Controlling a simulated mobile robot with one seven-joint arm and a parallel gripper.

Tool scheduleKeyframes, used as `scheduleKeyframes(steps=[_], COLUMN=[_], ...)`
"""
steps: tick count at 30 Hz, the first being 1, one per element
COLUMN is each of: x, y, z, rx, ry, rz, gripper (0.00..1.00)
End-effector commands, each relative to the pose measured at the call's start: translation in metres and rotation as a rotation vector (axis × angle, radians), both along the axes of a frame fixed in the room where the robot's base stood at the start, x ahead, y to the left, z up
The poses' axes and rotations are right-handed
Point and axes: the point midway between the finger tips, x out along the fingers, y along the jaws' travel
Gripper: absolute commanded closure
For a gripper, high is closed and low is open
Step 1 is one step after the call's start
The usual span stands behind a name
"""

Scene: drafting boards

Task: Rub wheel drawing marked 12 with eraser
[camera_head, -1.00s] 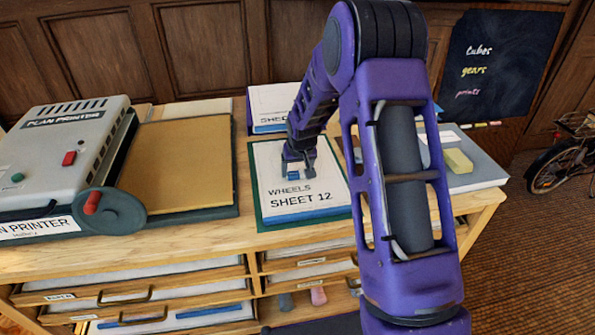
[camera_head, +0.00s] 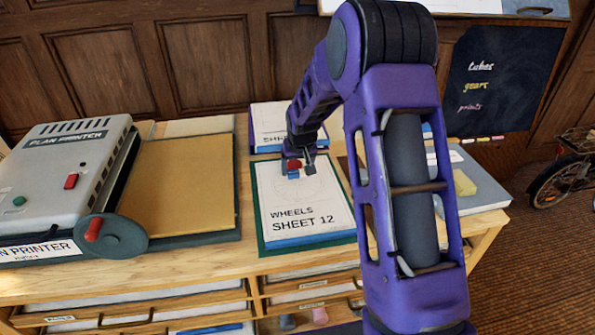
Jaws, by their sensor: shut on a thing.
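The wheel drawing (camera_head: 325,224) is a white sheet labelled "WHEELS SHEET 12", lying on a blue-edged stack over a green board on the wooden table. Only faint lines show on its upper part. My gripper (camera_head: 298,169) is over the far part of this sheet, above the label. It is shut on a small red and blue eraser (camera_head: 293,167). The eraser is at or just over the paper; I cannot tell if it touches. My gripper and arm hide part of the sheet's far edge.
A second blue-edged sheet stack (camera_head: 265,120) lies behind. The grey plan printer (camera_head: 65,175) with its crank and a tan board (camera_head: 185,180) stand left. At right, behind my arm, a yellow block (camera_head: 464,183) rests on a grey board (camera_head: 485,190). Drawers (camera_head: 150,310) are below.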

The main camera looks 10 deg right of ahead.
Motion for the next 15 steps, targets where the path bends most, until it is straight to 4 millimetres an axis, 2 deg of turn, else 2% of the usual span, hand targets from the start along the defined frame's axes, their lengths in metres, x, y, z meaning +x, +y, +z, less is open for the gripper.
scheduleKeyframes(steps=[1,6,15], x=[0.000,0.001,0.001], y=[0.000,0.001,0.001], z=[0.008,0.019,0.020], rx=[0.000,0.000,0.000], ry=[-0.001,-0.002,-0.001], rz=[0.000,0.000,0.000], gripper=[0.76,0.76,0.76])
